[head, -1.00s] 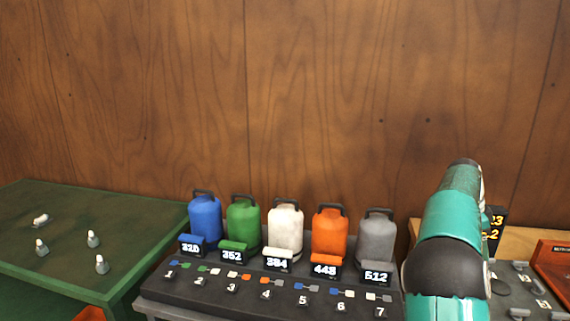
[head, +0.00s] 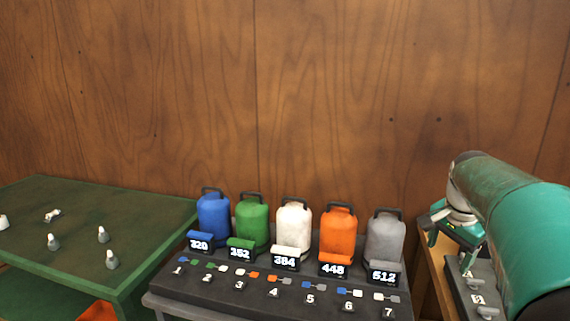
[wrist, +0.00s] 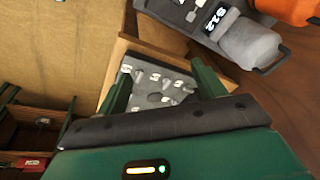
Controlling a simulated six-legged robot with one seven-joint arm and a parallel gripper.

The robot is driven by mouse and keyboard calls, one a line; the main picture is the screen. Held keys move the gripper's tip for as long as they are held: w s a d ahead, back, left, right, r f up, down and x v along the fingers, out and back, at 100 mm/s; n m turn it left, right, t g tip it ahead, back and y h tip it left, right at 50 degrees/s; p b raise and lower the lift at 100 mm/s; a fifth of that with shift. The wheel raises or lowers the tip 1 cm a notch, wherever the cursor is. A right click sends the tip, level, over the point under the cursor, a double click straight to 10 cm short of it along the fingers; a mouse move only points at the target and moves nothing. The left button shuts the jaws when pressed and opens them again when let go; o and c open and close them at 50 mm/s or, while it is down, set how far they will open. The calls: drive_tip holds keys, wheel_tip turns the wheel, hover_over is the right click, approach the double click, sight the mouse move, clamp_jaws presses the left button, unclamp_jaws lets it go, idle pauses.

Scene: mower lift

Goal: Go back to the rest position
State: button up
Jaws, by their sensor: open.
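My gripper (wrist: 160,88) is open in the wrist view, its two green fingers apart with nothing held between them. Beyond the fingers lies a grey panel (wrist: 150,76) with several small numbered pieces, on a wooden surface (wrist: 117,60). In the head view my arm reaches in from the right edge. Its end hangs over the right-hand wooden stand, where part of the grey panel (head: 462,296) shows; the fingertips are hard to make out there.
A dark rack (head: 215,290) holds blue (head: 213,216), green (head: 252,224), white (head: 294,228), orange (head: 338,234) and grey (head: 385,238) canisters with number displays. A green table (head: 80,215) at left carries several small grey-white pieces. A wooden wall stands behind.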

drive_tip(key=s+a+f+n+t, duration=0.1)
drive_tip(key=s+a+f+n, duration=0.1)
drive_tip(key=s+a+n, duration=0.4)
drive_tip(key=s+a+f+n+t+y, duration=0.1)
drive_tip(key=s+a+n, duration=0.6)
drive_tip(key=s+a, duration=0.7)
wheel_tip(320, 180, down, 2)
drive_tip(key=a+t, duration=0.1)
drive_tip(key=a, duration=0.1)
drive_tip(key=shift+s+a+f, duration=0.15)
drive_tip(key=shift+s+a, duration=0.05)
drive_tip(key=shift+a, duration=0.2)
drive_tip(key=c, duration=0.6)
drive_tip(key=shift+d, duration=0.1)
drive_tip(key=shift+c, duration=0.6)
drive_tip(key=shift+d, duration=0.1)
